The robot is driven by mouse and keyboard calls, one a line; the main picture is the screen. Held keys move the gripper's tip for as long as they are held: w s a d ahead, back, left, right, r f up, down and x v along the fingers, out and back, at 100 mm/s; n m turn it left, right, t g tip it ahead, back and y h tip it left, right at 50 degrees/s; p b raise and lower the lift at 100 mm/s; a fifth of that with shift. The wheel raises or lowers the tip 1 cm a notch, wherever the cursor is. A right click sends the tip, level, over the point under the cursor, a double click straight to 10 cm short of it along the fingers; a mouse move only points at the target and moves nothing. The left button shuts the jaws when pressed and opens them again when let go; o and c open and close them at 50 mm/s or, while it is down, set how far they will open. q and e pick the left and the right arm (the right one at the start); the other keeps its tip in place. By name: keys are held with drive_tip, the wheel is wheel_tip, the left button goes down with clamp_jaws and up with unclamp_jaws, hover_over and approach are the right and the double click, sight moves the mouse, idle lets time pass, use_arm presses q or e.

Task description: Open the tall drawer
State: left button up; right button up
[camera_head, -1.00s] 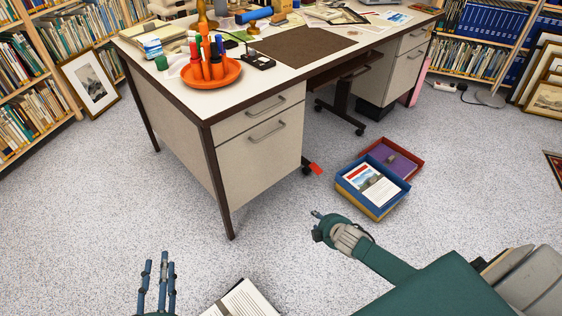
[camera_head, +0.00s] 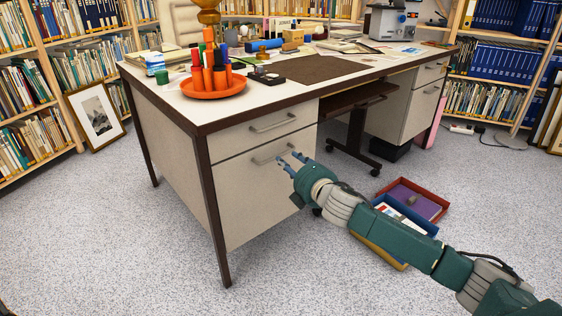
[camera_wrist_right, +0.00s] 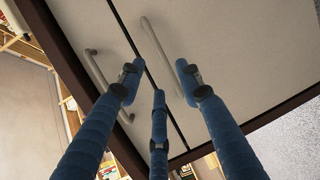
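The desk's tall drawer (camera_head: 245,195) is the large beige lower front below a shallow upper drawer (camera_head: 255,131). Both look shut. The tall drawer's bar handle (camera_head: 268,156) shows left of my right gripper (camera_head: 291,161), whose blue fingers are spread and empty near the handle's right end. In the right wrist view, the same gripper (camera_wrist_right: 157,80) has its fingers apart, with the tall drawer's handle (camera_wrist_right: 153,42) appearing between them. I cannot tell whether they touch it. The shallow drawer's handle (camera_wrist_right: 96,72) is to the left there. My left gripper is out of view.
On the floor, a blue box (camera_head: 405,217) and a red box (camera_head: 428,206) lie behind my right forearm. A framed print (camera_head: 97,117) leans at left.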

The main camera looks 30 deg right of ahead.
sight(280, 155)
drive_tip(key=b+x, duration=0.2)
drive_tip(key=x, duration=0.5)
drive_tip(key=shift+w+f, duration=0.1)
drive_tip(key=shift+f, duration=0.05)
clamp_jaws()
